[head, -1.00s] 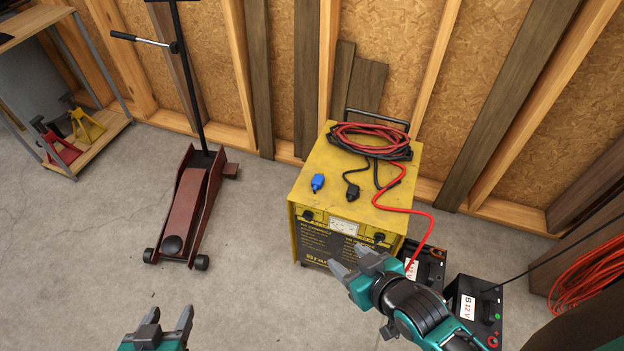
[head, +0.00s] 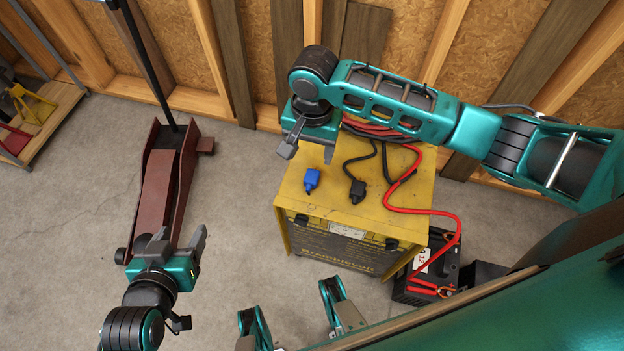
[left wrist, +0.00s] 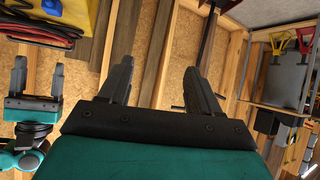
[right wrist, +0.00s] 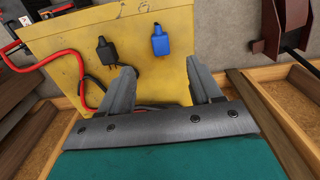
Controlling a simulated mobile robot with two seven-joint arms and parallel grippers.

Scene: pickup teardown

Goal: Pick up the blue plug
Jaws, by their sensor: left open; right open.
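The blue plug (head: 312,180) lies on top of the yellow charger (head: 290,207), near its left edge. My right gripper (head: 307,153) is open and empty above the back-left part of the charger, just behind the plug in the head view. In the right wrist view the plug (right wrist: 160,41) is beyond the fingertips, toward the right finger and apart from both. My left gripper (head: 180,240) is open and empty, left of the charger in front of the red jack. In the left wrist view its fingers (left wrist: 157,75) point toward the wall.
A black plug (head: 357,191) lies right of the blue one, with coiled red and black cables behind. A red cable (head: 425,211) hangs over the right side to a battery (head: 420,280). The red floor jack (head: 160,190) stands left. Floor between jack and charger is clear.

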